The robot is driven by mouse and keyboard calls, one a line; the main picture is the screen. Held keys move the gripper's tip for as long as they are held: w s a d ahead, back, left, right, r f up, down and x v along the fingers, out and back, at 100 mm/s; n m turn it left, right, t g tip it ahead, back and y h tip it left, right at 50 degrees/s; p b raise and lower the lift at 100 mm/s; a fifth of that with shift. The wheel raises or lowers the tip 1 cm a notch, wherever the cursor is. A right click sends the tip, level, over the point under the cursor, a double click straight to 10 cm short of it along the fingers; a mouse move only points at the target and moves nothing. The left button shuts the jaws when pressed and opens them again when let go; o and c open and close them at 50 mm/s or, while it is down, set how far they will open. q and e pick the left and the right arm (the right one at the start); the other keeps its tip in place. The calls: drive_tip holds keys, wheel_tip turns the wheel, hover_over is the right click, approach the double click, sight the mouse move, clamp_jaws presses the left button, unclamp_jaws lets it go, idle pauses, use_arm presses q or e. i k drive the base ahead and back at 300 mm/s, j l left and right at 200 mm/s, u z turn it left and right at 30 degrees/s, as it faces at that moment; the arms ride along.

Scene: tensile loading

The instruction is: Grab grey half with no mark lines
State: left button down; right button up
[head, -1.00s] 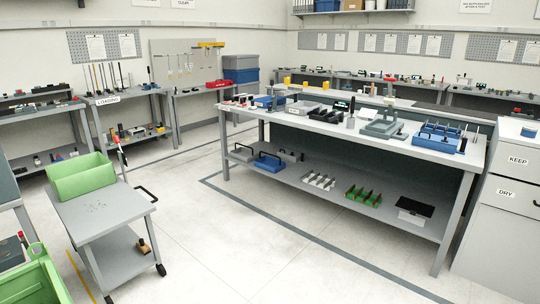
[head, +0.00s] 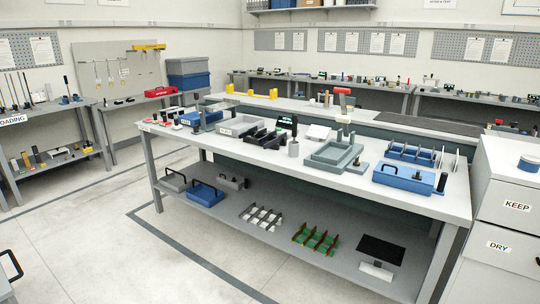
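I cannot make out a grey half without mark lines in the head view. The grey-white workbench (head: 270,168) stands ahead with many small items on its top and lower shelf. Grey pieces on it include a grey stepped tray-like block (head: 333,156) right of the middle and a light grey open box (head: 240,126) left of the middle. At this size I cannot tell whether any piece carries mark lines. Neither of my grippers shows in this view.
The lower shelf holds a green rack (head: 316,238) and a dark panel (head: 381,250). A white cabinet (head: 505,215) stands at right. Floor in front-left (head: 85,240) is mostly clear.

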sight(259, 134)
drive_tip(key=i+j+z, duration=0.1)
drive_tip(key=i+j, duration=0.2)
drive_tip(key=i, duration=0.2)
drive_tip(key=i+j+z, duration=0.1)
drive_tip(key=i+j, duration=0.2)
drive_tip(key=i, duration=0.25)
drive_tip(key=i+j+z, duration=0.1)
drive_tip(key=i, duration=0.6)
drive_tip(key=i+j+z, duration=0.1)
drive_tip(key=i, duration=0.65)
